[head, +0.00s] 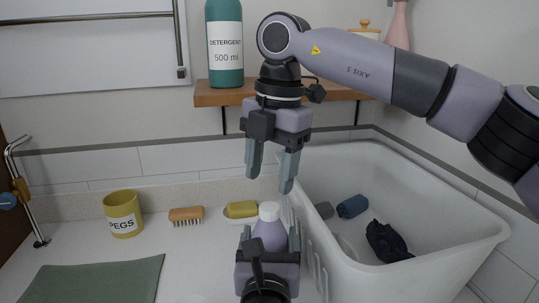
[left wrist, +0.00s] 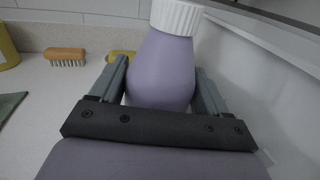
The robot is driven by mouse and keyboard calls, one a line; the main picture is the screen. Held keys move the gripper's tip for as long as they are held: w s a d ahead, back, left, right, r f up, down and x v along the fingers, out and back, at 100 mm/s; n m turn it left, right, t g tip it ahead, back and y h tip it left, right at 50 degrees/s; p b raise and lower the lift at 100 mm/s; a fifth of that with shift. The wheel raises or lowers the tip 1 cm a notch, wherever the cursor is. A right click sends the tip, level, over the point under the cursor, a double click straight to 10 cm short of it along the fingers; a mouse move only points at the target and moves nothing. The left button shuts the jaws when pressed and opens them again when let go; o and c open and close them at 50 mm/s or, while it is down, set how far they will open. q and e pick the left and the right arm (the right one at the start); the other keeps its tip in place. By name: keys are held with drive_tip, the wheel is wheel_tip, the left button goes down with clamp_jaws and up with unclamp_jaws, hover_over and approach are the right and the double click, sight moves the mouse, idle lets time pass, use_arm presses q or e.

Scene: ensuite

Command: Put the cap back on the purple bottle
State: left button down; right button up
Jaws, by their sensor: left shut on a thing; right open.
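The purple bottle (head: 269,234) stands upright on the white counter beside the tub. It also shows close up in the left wrist view (left wrist: 162,72). A white ribbed cap (head: 269,210) sits on top of the bottle's neck; the cap (left wrist: 176,17) is cut off by the top edge of the wrist view. I cannot tell how tightly it is seated. My left gripper (head: 270,240) is shut on the bottle's body, one finger on each side. My right gripper (head: 270,182) is open and empty, pointing down just above the cap, with its fingers apart.
A white tub (head: 450,240) with dark cloths stands right of the bottle. A wooden brush (head: 186,215), a yellow soap bar (head: 241,209), a yellow pegs cup (head: 122,214) and a green mat (head: 95,281) lie left. A shelf (head: 225,97) holds a detergent bottle (head: 225,45).

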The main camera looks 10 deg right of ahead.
sight(270, 207)
drive_tip(key=n, duration=0.5)
drive_tip(key=shift+r, duration=0.2)
drive_tip(key=n, duration=0.2)
drive_tip(key=shift+r+n, duration=0.15)
drive_tip(key=shift+n, duration=0.25)
drive_tip(key=n, duration=0.6)
drive_tip(key=shift+r+h, duration=0.25)
drive_tip(key=shift+h, duration=0.05)
drive_tip(key=n, duration=0.3)
drive_tip(key=shift+r, duration=0.1)
drive_tip(key=n, duration=0.4)
drive_tip(key=shift+a+r+n, duration=0.1)
drive_tip(key=shift+r+n, duration=0.1)
drive_tip(key=shift+n, duration=0.2)
drive_tip(key=n, duration=0.6)
drive_tip(key=shift+r+h, duration=0.25)
drive_tip(key=shift+h, duration=0.05)
drive_tip(key=shift+f, duration=4.05)
